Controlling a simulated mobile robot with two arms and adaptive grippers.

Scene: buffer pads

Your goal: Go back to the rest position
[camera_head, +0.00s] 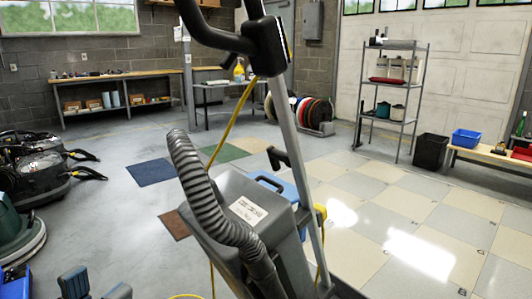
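My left gripper (96,287) shows at the bottom left edge. Only its two blue-grey fingertips are in view, set apart with nothing visible between them. The rest of it is cut off by the picture edge. My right gripper is not in view. A row of round buffer pads (314,112) in several colours stands upright in a low rack by the back wall, far from the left gripper.
A grey floor machine (240,215) with a ribbed hose, handle and yellow cord fills the middle foreground. Black and green floor machines (35,170) stand at left. Workbenches (120,78), a shelf unit (390,85) and a black bin (431,152) line the back. The checkered floor at right is clear.

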